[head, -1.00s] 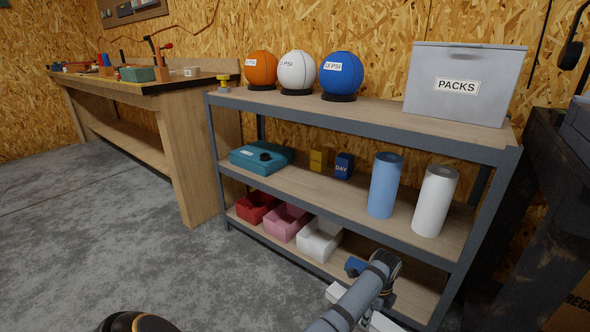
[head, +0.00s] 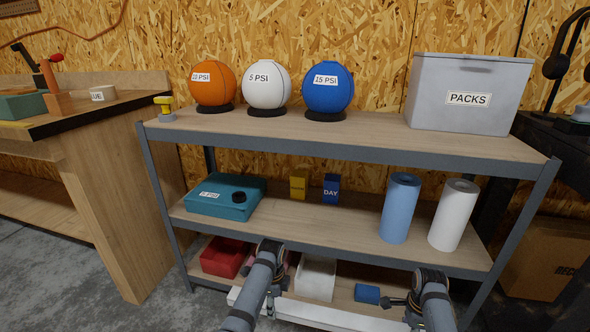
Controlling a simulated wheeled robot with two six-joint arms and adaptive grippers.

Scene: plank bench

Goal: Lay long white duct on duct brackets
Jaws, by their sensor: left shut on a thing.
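The long white duct (head: 330,311) is a straight white bar low in the head view, in front of the bottom shelf and nearly level across the picture. My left gripper (head: 272,298) is shut on it left of its middle; my own arm partly hides the grip. My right gripper (head: 398,301) is near the duct's right end, its fingers small and dark. I cannot tell whether it is open or touches the duct. No duct brackets can be made out.
A workbench (head: 115,190) stands left; floor shows lower left.

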